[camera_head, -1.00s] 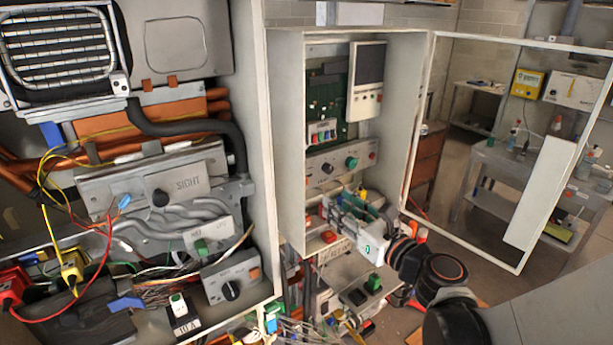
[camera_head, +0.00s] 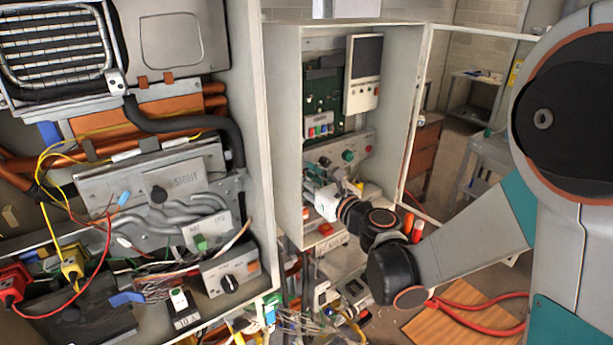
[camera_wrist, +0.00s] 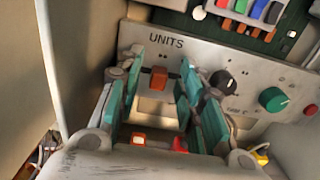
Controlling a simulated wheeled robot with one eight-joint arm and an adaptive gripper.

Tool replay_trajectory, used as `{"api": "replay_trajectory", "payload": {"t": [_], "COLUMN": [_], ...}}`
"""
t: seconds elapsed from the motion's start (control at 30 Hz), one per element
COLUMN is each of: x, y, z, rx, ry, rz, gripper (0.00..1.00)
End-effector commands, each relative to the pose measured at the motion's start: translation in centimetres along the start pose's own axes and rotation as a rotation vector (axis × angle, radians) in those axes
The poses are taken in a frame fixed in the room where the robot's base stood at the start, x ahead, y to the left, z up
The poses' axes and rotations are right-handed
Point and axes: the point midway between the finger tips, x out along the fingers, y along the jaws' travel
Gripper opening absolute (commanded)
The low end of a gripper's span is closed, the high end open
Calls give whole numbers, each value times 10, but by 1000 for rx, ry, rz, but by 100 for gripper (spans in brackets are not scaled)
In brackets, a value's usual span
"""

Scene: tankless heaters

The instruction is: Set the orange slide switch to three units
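The orange slide switch (camera_wrist: 159,79) sits on the grey panel (camera_wrist: 240,90) below the word UNITS in the wrist view. My gripper (camera_wrist: 161,66) is open, with one teal-padded finger left of the switch and the other right of it. There are gaps on both sides, and I cannot tell how far the fingertips are from the panel. Small dot marks show near the switch, but its setting is not clear. In the head view my gripper (camera_head: 322,197) reaches into the open cabinet at the panel's lower left. The switch cannot be made out there.
A black knob (camera_wrist: 223,82), a green knob (camera_wrist: 272,99) and a red button (camera_wrist: 311,110) are right of the switch. Coloured switches on a green board (camera_wrist: 255,15) are above. The cabinet's side wall (camera_head: 285,150) is close on the left. Orange parts (camera_wrist: 140,139) show below.

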Motion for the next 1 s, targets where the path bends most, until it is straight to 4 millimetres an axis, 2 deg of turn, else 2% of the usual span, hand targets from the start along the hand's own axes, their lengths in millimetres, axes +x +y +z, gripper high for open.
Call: {"api": "replay_trajectory", "payload": {"t": [0.1,0.27,0.5,0.77,1.0], "x": [0,0,0,-1,-1], "y": [0,0,-3,-34,-35], "z": [0,0,0,-1,0], "rx": [0,0,0,0,0], "ry": [0,0,0,0,0], "rz": [0,0,-1,-2,-2], "gripper": [35,0,0,0,0]}}
